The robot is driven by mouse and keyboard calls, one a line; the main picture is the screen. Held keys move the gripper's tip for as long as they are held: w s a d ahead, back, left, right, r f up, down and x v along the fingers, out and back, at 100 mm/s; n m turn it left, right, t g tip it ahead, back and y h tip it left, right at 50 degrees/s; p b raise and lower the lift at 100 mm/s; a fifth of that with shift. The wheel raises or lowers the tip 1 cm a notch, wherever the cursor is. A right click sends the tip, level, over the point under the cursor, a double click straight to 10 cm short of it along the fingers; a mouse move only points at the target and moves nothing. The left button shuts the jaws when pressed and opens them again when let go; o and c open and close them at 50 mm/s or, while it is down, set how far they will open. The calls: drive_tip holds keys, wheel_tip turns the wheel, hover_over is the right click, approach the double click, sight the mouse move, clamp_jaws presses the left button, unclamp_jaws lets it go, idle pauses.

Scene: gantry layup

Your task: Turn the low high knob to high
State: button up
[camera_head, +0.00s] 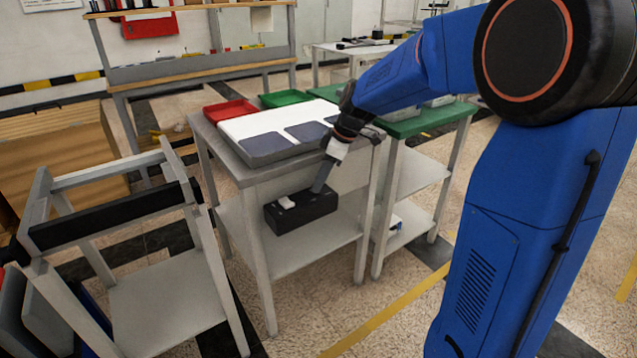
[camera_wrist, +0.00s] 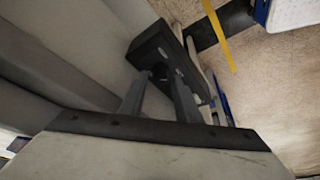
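A black control box (camera_head: 301,211) is mounted at the front of a grey table, below its top. A small white part (camera_head: 287,203) sits on the left of its upper face. In the wrist view the box (camera_wrist: 153,42) shows a dark round knob (camera_wrist: 159,72) and small pale marks. My gripper (camera_head: 319,186) points down at the right part of the box. In the wrist view its two fingers (camera_wrist: 161,78) are apart, with the dark knob between or just beyond the tips. Contact cannot be told. The knob's low and high labels cannot be read.
The grey table (camera_head: 256,178) carries a tray with dark panels (camera_head: 264,147), a red bin (camera_head: 230,111) and a green bin (camera_head: 286,98). A green-topped table (camera_head: 425,122) stands close on the right. A grey frame stand (camera_head: 160,290) is at the left. Floor in front is clear.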

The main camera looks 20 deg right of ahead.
drive_tip(key=shift+x, duration=0.75)
drive_tip(key=c, duration=0.7)
drive_tip(key=shift+c, duration=0.2)
drive_tip(key=shift+m, duration=0.3)
